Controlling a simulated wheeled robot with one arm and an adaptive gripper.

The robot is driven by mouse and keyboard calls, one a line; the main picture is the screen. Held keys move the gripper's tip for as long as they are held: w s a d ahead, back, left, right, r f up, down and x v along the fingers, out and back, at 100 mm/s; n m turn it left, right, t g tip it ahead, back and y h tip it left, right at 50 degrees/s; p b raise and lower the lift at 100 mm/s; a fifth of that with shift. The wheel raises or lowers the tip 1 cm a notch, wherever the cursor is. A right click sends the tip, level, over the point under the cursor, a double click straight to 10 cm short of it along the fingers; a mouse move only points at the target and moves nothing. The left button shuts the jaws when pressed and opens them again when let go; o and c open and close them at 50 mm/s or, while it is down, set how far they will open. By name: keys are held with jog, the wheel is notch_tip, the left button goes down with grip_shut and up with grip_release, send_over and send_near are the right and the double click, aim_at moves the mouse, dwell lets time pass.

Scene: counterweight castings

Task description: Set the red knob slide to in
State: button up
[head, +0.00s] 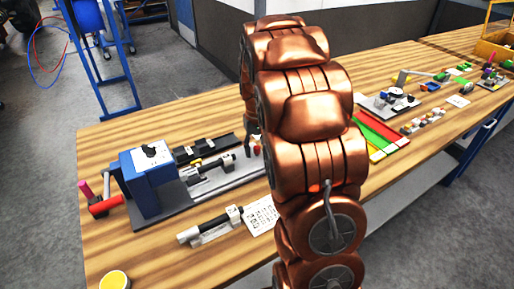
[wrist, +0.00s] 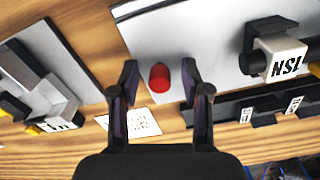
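The red knob (wrist: 160,77) stands on a pale grey plate (wrist: 175,45) in the wrist view, near the plate's edge. In the head view, a small red spot that looks like the knob (head: 257,149) shows beside my arm. My gripper (wrist: 160,68) is open, with one finger on each side of the knob and a gap on both sides. I cannot tell how far down the fingers reach. In the head view my gripper (head: 251,128) is mostly hidden by my copper-coloured arm. The slide's track is not clear.
A blue box with a dial (head: 150,173) stands on the left of the wooden bench (head: 110,250). A black rail (head: 205,148) lies behind the plate. A white block lettered NSL (wrist: 283,60) is right of the knob. A printed card (wrist: 135,123) lies nearby.

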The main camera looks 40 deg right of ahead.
aim_at(234, 155)
grip_shut()
dwell(0.5)
jog(key=a+b, duration=0.1)
jog(key=a, duration=0.3)
jog(key=a+b, duration=0.1)
jog(key=a, duration=0.2)
jog(key=shift+w+b, duration=0.35)
jog(key=shift+a, duration=0.4)
jog(key=shift+o, duration=0.2)
grip_release()
jog(key=shift+a, duration=0.15)
